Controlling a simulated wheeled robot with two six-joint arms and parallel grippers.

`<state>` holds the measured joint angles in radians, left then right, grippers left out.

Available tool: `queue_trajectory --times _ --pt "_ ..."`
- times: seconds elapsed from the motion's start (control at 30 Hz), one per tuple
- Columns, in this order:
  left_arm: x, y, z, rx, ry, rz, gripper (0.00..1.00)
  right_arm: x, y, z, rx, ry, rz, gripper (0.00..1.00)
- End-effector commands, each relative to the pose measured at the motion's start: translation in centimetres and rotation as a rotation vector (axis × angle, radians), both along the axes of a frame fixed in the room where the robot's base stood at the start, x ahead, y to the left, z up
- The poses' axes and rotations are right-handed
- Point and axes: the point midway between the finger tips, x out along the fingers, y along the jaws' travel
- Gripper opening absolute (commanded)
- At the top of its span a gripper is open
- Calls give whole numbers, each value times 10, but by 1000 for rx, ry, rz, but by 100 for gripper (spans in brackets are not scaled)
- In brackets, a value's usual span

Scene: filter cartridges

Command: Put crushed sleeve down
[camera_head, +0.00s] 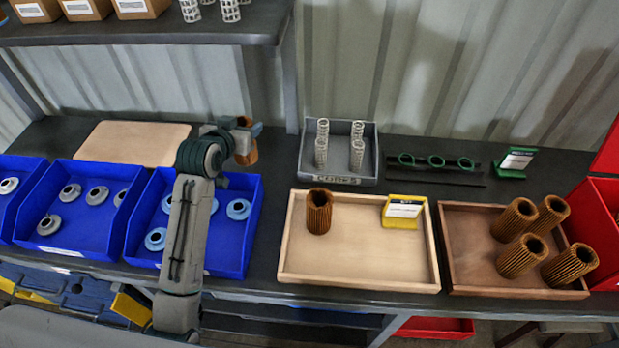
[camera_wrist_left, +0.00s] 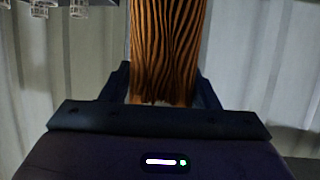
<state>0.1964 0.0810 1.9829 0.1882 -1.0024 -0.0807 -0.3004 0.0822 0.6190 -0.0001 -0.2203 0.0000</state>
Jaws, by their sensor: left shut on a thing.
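My left gripper (camera_head: 243,132) is raised over the back of the bench, left of the grey tray with the white cores. It is shut on a brown pleated sleeve (camera_head: 247,156), partly hidden behind the wrist in the head view. In the left wrist view the sleeve (camera_wrist_left: 168,50) fills the space between the fingers, and its dark pleats look wavy and bent. My right gripper is not in view. Another brown sleeve (camera_head: 319,212) stands upright at the left of the light wooden tray (camera_head: 360,282), which also holds a yellow sign stand (camera_head: 402,212).
A darker wooden tray (camera_head: 470,284) holds several upright sleeves. Blue bins (camera_head: 240,262) with caps line the left. A grey tray (camera_head: 341,181) holds white cores. A tan board (camera_head: 133,144) lies bare at back left.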

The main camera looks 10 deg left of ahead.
Motion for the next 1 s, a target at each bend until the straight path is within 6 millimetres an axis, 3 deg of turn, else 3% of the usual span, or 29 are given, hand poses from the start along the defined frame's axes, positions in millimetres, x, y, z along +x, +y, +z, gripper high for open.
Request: queue_trajectory --times 0.07,0.33,0.7,1.0 --pt "0 0 -2 0 1 0 33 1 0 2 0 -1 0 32" --pt "-1 0 -48 -1 5 1 33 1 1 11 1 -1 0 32" --pt "-1 0 -92 0 3 0 33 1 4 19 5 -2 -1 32" --pt "0 0 -99 0 -1 1 33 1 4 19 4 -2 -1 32"
